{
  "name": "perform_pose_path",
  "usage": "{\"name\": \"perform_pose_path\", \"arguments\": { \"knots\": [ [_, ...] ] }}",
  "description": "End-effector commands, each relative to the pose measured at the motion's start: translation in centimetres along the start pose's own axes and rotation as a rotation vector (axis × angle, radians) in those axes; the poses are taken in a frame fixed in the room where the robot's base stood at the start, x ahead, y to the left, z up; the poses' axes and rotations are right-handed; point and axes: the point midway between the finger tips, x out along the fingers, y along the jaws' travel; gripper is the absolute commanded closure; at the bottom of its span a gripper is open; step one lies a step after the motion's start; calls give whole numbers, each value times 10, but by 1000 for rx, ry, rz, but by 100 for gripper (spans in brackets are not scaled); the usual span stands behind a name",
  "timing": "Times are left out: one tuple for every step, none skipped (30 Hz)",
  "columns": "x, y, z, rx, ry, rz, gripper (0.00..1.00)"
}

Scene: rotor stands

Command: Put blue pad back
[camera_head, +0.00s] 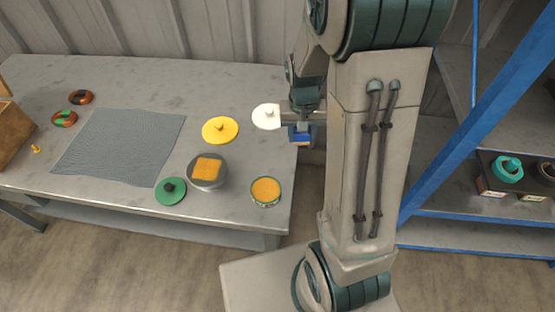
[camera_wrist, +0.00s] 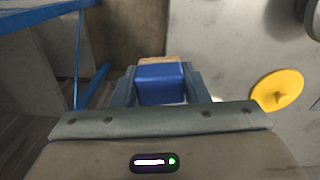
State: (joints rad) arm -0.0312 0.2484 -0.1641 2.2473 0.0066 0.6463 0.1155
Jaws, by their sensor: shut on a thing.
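My gripper (camera_wrist: 160,88) is shut on the blue pad (camera_wrist: 161,82), which shows between the two fingers in the wrist view, with a tan strip along its far edge. In the head view the blue pad (camera_head: 300,137) hangs under my gripper (camera_head: 301,127), just off the right edge of the grey table (camera_head: 230,222). My arm hides part of what lies behind it. An orange pad (camera_head: 208,168) sits on top of a round metal pot (camera_head: 207,184) on the table.
A yellow lid (camera_head: 220,130), a white lid (camera_head: 266,117), a green lid (camera_head: 171,190) and a round tin with orange top (camera_head: 265,191) stand on the table. A grey mat (camera_head: 120,146) lies left. A blue-framed shelf (camera_head: 475,222) with small boxes stands right.

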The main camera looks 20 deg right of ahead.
Motion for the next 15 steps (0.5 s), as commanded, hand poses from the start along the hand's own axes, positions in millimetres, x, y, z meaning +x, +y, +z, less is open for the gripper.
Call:
{"name": "perform_pose_path", "arguments": {
  "knots": [
    [5,6,9,32,5,-6,84],
    [4,9,14,49,4,-9,84],
    [3,13,20,70,2,-14,84],
    [2,15,24,83,1,-17,84],
    [1,17,28,95,0,-20,84],
    [0,20,32,110,-3,-24,84],
    [0,21,34,120,-3,-27,84],
    [-1,22,37,127,-3,-29,84],
    [-2,23,39,135,-5,-31,84],
    [-2,24,40,139,-6,-32,84],
    [-1,23,40,141,-7,-33,84],
    [0,21,39,143,-8,-33,84],
    [1,19,37,143,-9,-33,84],
    [4,16,35,143,-10,-33,84],
    [7,11,31,143,-11,-33,84]
  ]
}}
